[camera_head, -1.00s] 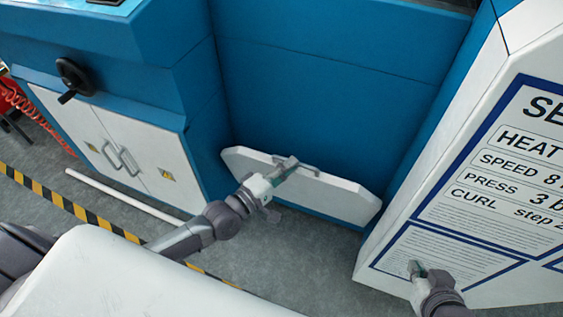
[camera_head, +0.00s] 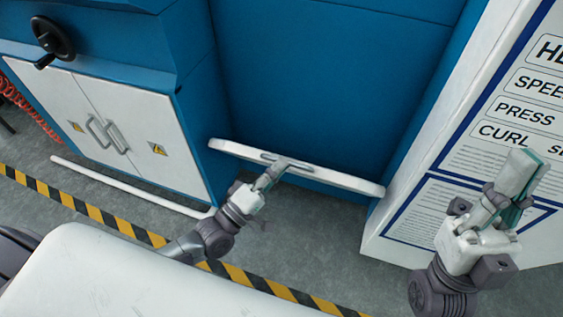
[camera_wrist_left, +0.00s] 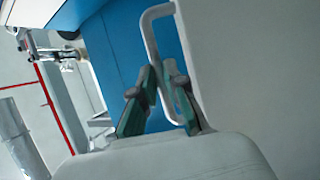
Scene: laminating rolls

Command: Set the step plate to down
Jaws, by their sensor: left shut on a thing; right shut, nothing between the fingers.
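The step plate (camera_head: 340,180) is a long white board at the foot of the blue machine front. In the head view I see it as a narrow strip, nearly edge-on; its exact tilt is hard to tell. Its grey bar handle (camera_head: 306,167) is on its upper edge. In the left wrist view the handle (camera_wrist_left: 150,40) is a pale loop beside the broad plate face (camera_wrist_left: 255,60). My left gripper (camera_head: 279,167) is shut on the handle; its fingers (camera_wrist_left: 164,78) close around the bar. My right gripper (camera_head: 526,172) is shut and empty, raised before the sign panel.
The white sign panel (camera_head: 398,228) stands right of the plate. A white cabinet (camera_head: 92,115) with a black handwheel (camera_head: 52,40) is at left. A white tube (camera_head: 120,187) and black-yellow floor tape (camera_head: 120,234) lie on the grey floor. Floor before the plate is open.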

